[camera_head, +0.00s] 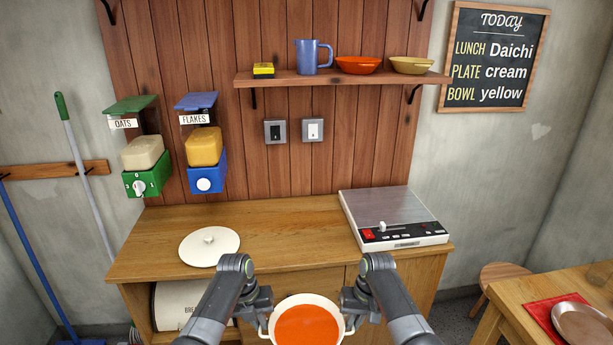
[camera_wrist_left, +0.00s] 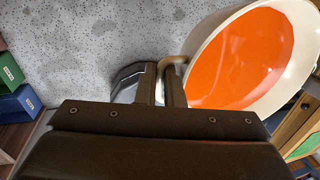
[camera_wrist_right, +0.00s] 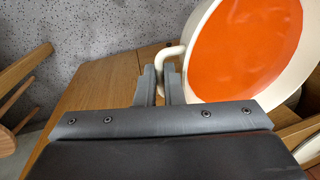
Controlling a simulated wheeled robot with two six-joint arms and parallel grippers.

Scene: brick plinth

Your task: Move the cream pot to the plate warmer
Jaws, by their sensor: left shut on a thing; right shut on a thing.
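The cream pot (camera_head: 339,304) is open and full of orange-red contents, held level in front of the wooden counter. My left gripper (camera_head: 265,318) is shut on its left handle; the pot also shows in the left wrist view (camera_wrist_left: 302,95). My right gripper (camera_head: 349,318) is shut on its right handle, and the pot also shows in the right wrist view (camera_wrist_right: 290,95). The plate warmer (camera_head: 388,206), a flat silver-topped unit with a white front panel, a slider and a red switch, stands on the counter's right end. Its top is empty.
Oats (camera_head: 142,155) and flakes (camera_head: 204,147) dispensers hang on the wall. A shelf (camera_head: 335,79) holds dishes. A table (camera_head: 510,310) with a metal plate stands at right.

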